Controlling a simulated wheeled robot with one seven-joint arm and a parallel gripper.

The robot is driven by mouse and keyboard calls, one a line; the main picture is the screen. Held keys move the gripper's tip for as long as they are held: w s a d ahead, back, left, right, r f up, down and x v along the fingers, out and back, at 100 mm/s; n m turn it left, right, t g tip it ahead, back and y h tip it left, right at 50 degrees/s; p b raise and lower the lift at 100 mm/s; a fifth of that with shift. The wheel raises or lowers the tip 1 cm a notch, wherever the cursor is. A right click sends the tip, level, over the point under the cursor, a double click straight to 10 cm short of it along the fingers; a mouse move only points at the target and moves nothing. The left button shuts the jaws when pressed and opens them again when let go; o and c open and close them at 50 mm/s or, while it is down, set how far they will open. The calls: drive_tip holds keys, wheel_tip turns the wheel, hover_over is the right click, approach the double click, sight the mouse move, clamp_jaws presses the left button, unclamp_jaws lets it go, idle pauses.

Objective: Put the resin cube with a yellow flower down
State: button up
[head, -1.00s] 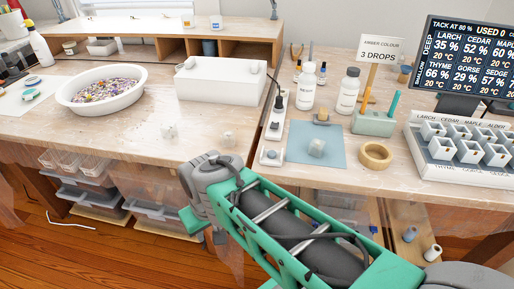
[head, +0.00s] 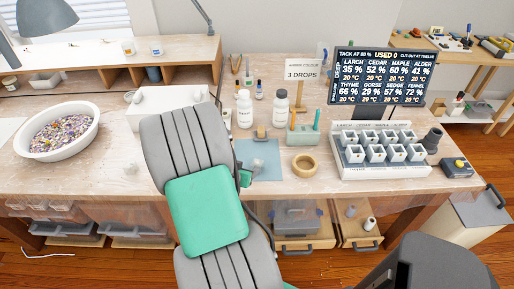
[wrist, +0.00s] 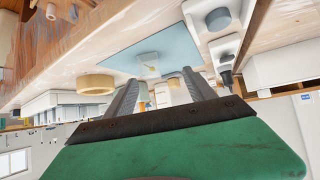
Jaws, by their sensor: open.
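A pale, translucent cube (wrist: 148,58) shows on the blue mat (wrist: 122,61) in the wrist view.
A tape ring (head: 304,165) lies right of the mat. Two white bottles (head: 281,107) and a green holder (head: 303,138) stand behind it. A white tray of small cups (head: 380,160) is to the right. A bowl of coloured bits (head: 62,133) is at left.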

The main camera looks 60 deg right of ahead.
sight(257, 163)
drive_tip(key=shift+s+d+f+m+h, duration=0.15)
drive_tip(key=shift+s+d+h, duration=0.05)
drive_tip(key=shift+s+d, duration=0.4)
drive_tip(key=shift+s+d+f+m+h, duration=0.1)
drive_tip(key=shift+s+d+m+h, duration=0.1)
drive_tip(key=shift+s+d, duration=0.4)
drive_tip(key=x, duration=0.6)
drive_tip(key=shift+w+d+f+p, duration=0.2)
drive_tip(key=shift+w+d+p, duration=0.05)
drive_tip(key=shift+p, duration=0.15)
clamp_jaws()
